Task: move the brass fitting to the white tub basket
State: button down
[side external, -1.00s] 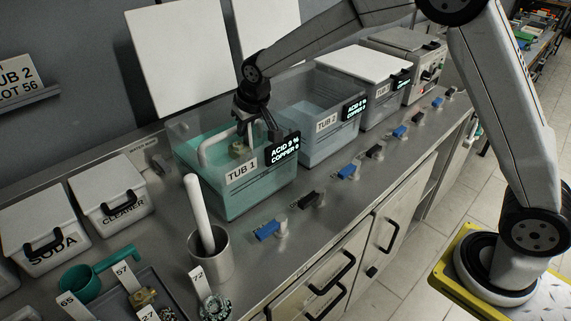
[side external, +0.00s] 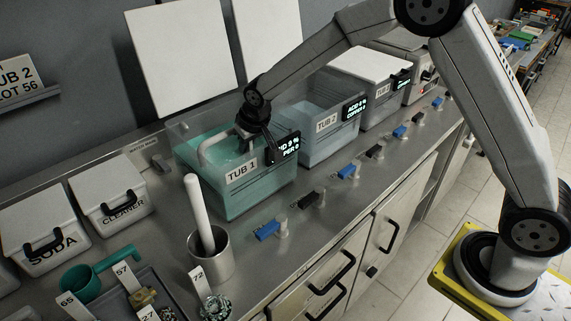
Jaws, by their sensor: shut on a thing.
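The white tub basket (side external: 208,149) sits in tub 1 (side external: 232,200), in green liquid. Its white handle arches above the liquid on the left. My gripper (side external: 248,140) points down into the tub at the right end of the handle. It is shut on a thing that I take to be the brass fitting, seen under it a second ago. The fitting is now hidden by the gripper and the tub's display, so how it lies against the basket cannot be told.
Tub 2 (side external: 325,146) stands close on the right. A display hangs on tub 1's right corner. A grey tray (side external: 113,286) at the front holds a brass-coloured piece (side external: 143,298) by tag 57. A steel cup (side external: 211,262) with a white rod stands in front.

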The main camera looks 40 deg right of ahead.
jog(key=shift+f, duration=0.35)
jog(key=c, duration=0.7)
grip_release()
jog(key=shift+f, duration=0.1)
jog(key=shift+o, duration=0.2)
jog(key=shift+s+r, duration=0.1)
jog(key=shift+r, duration=0.85)
jog(key=v, duration=1.1)
jog(key=shift+r, duration=0.2)
jog(key=shift+s+f, duration=0.1)
jog(key=shift+s, duration=0.1)
jog(key=s+d+f, duration=0.2)
jog(key=s+f, duration=0.1)
jog(key=s, duration=0.4)
jog(key=s+d+f+g, duration=0.1)
jog(key=s+d+f, duration=0.2)
jog(key=s, duration=0.5)
jog(key=s+d+f, duration=0.3)
jog(key=s+f, duration=0.1)
jog(key=s, duration=0.3)
jog(key=shift+s+f+g, duration=0.2)
jog(key=shift+f+g, duration=0.15)
jog(key=shift+g, duration=0.05)
